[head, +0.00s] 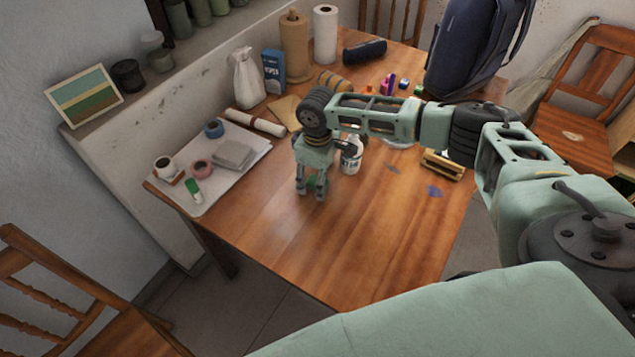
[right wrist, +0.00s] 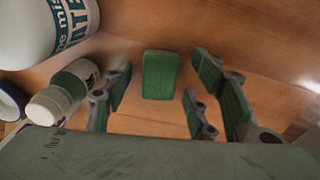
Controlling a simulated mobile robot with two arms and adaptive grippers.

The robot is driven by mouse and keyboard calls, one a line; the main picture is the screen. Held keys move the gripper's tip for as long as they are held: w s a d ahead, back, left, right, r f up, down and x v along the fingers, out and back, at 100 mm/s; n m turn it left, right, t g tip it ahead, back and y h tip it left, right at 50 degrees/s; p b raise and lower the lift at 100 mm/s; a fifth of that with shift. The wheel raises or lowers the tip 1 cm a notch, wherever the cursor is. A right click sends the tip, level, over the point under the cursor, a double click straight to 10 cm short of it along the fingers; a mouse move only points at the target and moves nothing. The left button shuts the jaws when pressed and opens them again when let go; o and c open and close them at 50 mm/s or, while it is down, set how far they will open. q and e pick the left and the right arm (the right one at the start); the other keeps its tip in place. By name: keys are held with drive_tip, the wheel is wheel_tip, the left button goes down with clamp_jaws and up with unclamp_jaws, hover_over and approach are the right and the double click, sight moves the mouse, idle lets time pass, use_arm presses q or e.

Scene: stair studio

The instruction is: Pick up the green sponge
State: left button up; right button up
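The green sponge (right wrist: 161,74) lies on the wooden table, a small upright-looking rectangle in the right wrist view. In the head view only a bit of it (head: 318,183) shows between my right gripper's fingers. My right gripper (head: 311,191) points down over it and is open. In the right wrist view its fingers stand to the left and right of the sponge, with a gap on each side, and nothing is held. My left gripper is not in view.
A white labelled can (head: 351,160) stands close right of my right gripper. A small white-capped bottle (right wrist: 55,100) is near the fingers in the right wrist view. Left lies a paper pad (head: 235,165) with tape rolls. The table's front (head: 340,260) is clear.

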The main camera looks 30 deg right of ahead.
drive_tip(key=c, duration=0.8)
wheel_tip(320, 180, up, 10)
drive_tip(key=shift+r+b, duration=0.1)
drive_tip(key=shift+b, duration=0.35)
